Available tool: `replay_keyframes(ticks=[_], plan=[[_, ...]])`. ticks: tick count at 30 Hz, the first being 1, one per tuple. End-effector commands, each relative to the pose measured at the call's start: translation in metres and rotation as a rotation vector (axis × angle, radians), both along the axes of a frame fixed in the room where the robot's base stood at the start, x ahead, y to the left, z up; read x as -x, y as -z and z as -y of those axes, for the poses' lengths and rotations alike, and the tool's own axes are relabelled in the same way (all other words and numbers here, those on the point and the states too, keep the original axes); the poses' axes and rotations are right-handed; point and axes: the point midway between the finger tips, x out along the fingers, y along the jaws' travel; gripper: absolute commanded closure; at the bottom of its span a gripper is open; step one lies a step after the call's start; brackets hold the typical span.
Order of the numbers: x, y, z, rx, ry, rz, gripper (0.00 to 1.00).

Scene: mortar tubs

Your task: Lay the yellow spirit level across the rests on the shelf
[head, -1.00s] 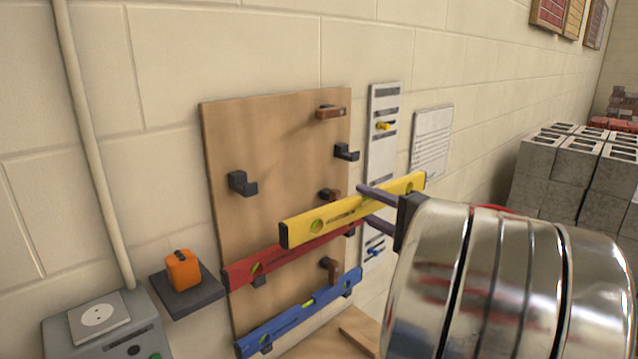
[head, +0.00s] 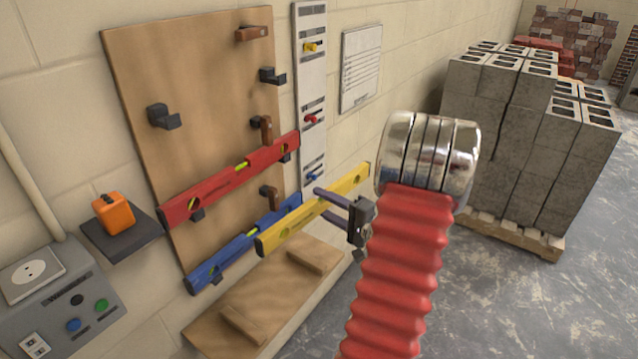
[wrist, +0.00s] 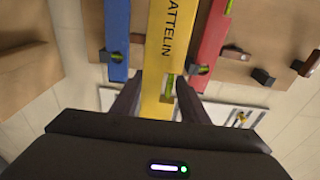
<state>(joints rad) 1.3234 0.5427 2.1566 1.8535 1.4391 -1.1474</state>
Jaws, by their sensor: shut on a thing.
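My gripper (head: 336,205) is shut on the yellow spirit level (head: 302,222) near its middle. The level is held in the air in front of the board, roughly level with the blue one. In the wrist view the yellow level (wrist: 160,50) runs between my two fingers (wrist: 162,100). The wooden shelf (head: 275,298) is below and in front of the board, with one wooden rest (head: 243,325) at its near left and another rest (head: 314,256) at its far right. Both rests are bare.
A red level (head: 232,180) and a blue level (head: 240,248) hang on hooks on the wooden board (head: 205,75). An empty hook pair sits above them. An orange device (head: 113,213) stands on a small dark ledge at left. Concrete blocks (head: 520,140) are stacked at right.

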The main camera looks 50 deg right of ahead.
Motion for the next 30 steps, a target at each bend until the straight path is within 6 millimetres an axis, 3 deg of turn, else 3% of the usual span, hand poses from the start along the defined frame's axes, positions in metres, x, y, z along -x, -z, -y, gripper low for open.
replay_keyframes(ticks=[14, 30], plan=[[0.024, 0.103, -0.019, -0.005, -0.023, 0.001, 0.85], [0.053, 0.207, -0.075, -0.004, -0.064, 0.002, 0.85]])
